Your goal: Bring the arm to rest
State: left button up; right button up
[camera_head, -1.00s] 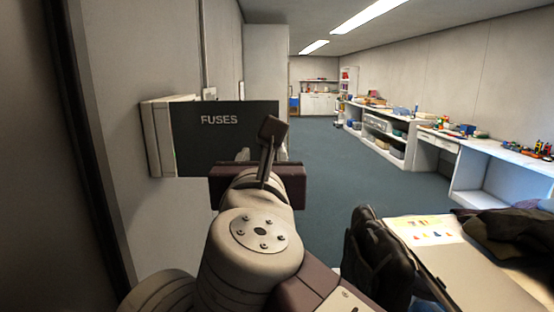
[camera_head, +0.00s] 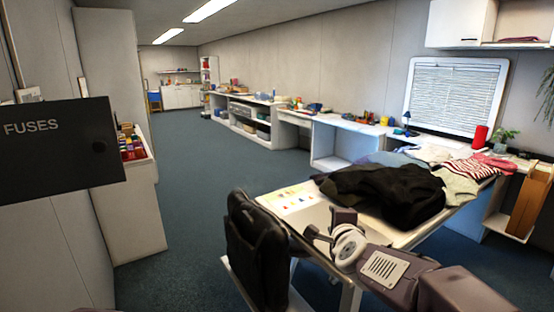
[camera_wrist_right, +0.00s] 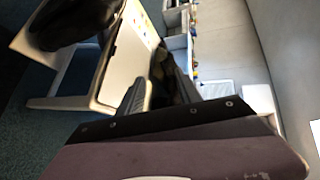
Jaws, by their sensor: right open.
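My right arm comes in from the lower right in the head view. Its gripper (camera_head: 326,226) is open and empty, above the near edge of the white table (camera_head: 305,222). In the right wrist view the two grey fingers of this gripper (camera_wrist_right: 155,80) stand apart with nothing between them but the background. The black panel marked FUSES (camera_head: 60,150) is at the left of the head view, well away from the gripper. My left gripper is not in view.
Dark clothing (camera_head: 385,195) lies on the table. A low white cabinet (camera_head: 130,210) stands at left. Shelves and desks (camera_head: 260,118) line the far wall. The blue floor between is clear.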

jog(key=s+d+f+n+g+y, duration=0.1)
jog(key=s+f+n+g, duration=0.25)
jog(key=s+f, duration=0.4)
jog(key=s+d+f+n+g, duration=0.1)
jog(key=s+f+n+g, duration=0.3)
jog(key=f, duration=0.6)
jog(key=s+f+n+g, duration=0.3)
jog(key=s+f+n, duration=0.15)
jog(key=s, duration=0.45)
jog(key=s+f+n+g, duration=0.35)
jog(key=s+n, duration=0.25)
jog(key=s, duration=0.2)
notch_tip(320, 180, up, 14)
jog(key=p, duration=1.4)
jog(key=shift+d+f+n+t, duration=0.25)
jog(key=shift+d+n+t, duration=0.05)
jog(key=shift+d+t, duration=0.1)
